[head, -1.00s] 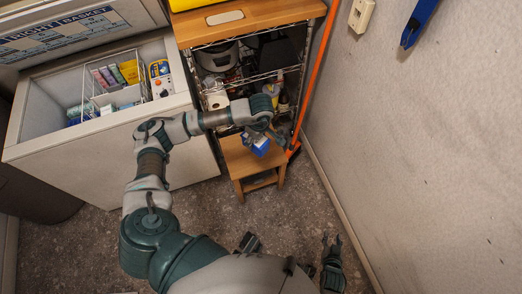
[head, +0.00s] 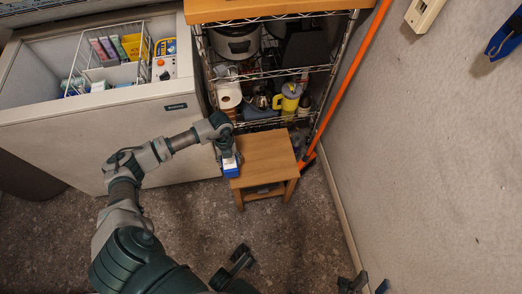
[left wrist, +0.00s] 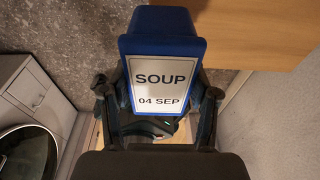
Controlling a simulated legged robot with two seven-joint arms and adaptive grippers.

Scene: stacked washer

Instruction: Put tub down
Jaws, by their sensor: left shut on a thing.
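The tub (head: 231,170) is blue with a white label. In the left wrist view the tub (left wrist: 160,75) shows the label "SOUP 04 SEP". My left gripper (head: 227,154) is shut on it, with a finger on each side in the left wrist view (left wrist: 158,105). In the head view the tub is at the left edge of a small wooden stool (head: 265,152). I cannot tell whether it touches the stool top. My right gripper (head: 363,285) shows only its fingertips at the bottom edge, apart and with nothing between them.
A wire shelf rack (head: 275,75) with several items stands behind the stool. An open chest freezer (head: 100,135) is on the left. An orange pole (head: 345,85) leans by the right wall (head: 430,150). The stool top is bare right of the tub.

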